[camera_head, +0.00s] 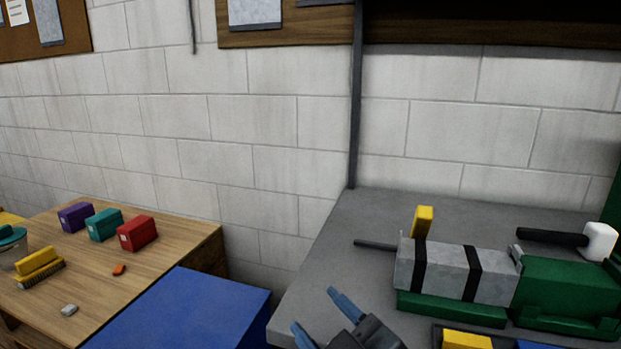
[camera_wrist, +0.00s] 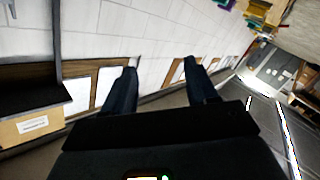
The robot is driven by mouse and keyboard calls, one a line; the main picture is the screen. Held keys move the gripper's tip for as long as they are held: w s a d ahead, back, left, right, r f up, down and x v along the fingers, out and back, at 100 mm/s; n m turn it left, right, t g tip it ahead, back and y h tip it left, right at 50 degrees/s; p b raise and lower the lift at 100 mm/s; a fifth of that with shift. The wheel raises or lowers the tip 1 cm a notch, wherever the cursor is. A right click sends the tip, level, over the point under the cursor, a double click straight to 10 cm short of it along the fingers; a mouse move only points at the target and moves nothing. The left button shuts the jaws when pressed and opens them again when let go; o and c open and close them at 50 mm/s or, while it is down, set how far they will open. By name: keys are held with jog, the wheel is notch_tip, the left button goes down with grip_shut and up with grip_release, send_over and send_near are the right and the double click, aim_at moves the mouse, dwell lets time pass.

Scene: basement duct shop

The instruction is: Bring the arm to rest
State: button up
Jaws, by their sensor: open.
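My gripper (camera_head: 323,317) shows at the bottom middle of the head view, with its two blue fingers spread apart and nothing between them. It is in front of the grey bench (camera_head: 345,228), left of a grey metal block with black bands (camera_head: 440,268). In the wrist view my gripper (camera_wrist: 160,82) also shows open and empty, with its dark fingers against the pale block wall (camera_wrist: 150,40). The rest of my arm is mostly out of the head view.
On the grey bench are a yellow block (camera_head: 423,221), a green vise-like body (camera_head: 565,290) and a white-headed mallet (camera_head: 598,241). Left is a wooden table (camera_head: 95,285) with purple, teal and red boxes (camera_head: 138,233) and a yellow brush (camera_head: 38,267). A blue box (camera_head: 190,310) stands between.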

jog(key=s+d+f+m+t+h, duration=0.1)
jog(key=s+d+f+m+h, duration=0.35)
jog(key=s+f+m, duration=0.35)
jog(key=s+d+m+h, duration=0.1)
jog(key=s+d, duration=0.4)
jog(key=s, duration=0.4)
jog(key=s+d+m+h, duration=0.1)
jog(key=s+d, duration=0.4)
jog(key=s, duration=0.4)
jog(key=s+d+f+m+g+h, duration=0.1)
jog(key=s+d, duration=0.4)
jog(key=s, duration=0.4)
jog(key=shift+s+m, duration=0.35)
jog(key=shift+m, duration=0.05)
